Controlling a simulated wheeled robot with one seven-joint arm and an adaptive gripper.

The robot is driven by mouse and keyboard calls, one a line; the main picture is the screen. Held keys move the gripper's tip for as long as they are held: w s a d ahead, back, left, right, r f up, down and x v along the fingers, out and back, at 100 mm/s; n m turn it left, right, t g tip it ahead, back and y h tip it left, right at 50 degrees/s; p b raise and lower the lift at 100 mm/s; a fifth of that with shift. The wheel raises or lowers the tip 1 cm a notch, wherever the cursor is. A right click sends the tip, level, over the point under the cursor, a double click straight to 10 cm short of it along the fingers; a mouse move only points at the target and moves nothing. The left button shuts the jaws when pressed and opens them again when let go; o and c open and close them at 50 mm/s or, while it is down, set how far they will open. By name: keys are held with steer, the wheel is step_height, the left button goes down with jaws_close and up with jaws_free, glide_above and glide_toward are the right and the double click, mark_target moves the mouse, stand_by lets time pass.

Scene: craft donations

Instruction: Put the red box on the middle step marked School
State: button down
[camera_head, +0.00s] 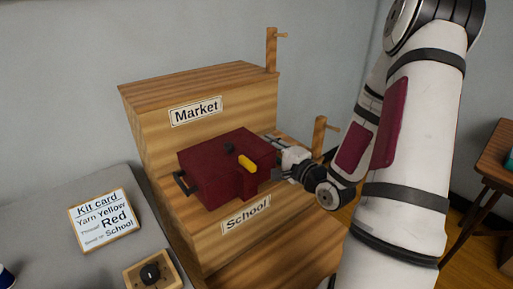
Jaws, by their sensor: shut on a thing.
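The red box (215,168) has a dark handle on its left side, with a small dark knob and a yellow piece at its top front. It is over the middle step (263,222) of a wooden stepped stand, behind the label School (246,214). I cannot tell whether its underside touches the step. My gripper (277,160) reaches in from the right and is shut on the box at its right side; the fingertips and exact grip are partly hidden.
The upper step (200,83), labelled Market, rises behind the box. Wooden posts with pegs (271,50) (319,137) stand at the right edge. A grey table at left holds a kit card (103,215) and a small wooden block with a black knob (152,274).

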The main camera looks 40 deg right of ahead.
steer(key=w, duration=0.2)
steer(key=w+d+b, duration=0.1)
steer(key=w, duration=0.2)
steer(key=w+d, duration=0.1)
steer(key=w, duration=0.2)
steer(key=shift+w+d+f, duration=0.15)
steer(key=shift+f, duration=0.2)
step_height(320, 180, down, 4)
steer(key=shift+w+r+b, duration=0.15)
steer(key=shift+r+b, duration=0.05)
steer(key=shift+b, duration=0.7)
steer(key=c, duration=1.4)
jaws_free()
steer(key=shift+c, duration=0.2)
steer(key=s+p, duration=0.2)
steer(key=s, duration=1)
steer(key=shift+r, duration=0.1)
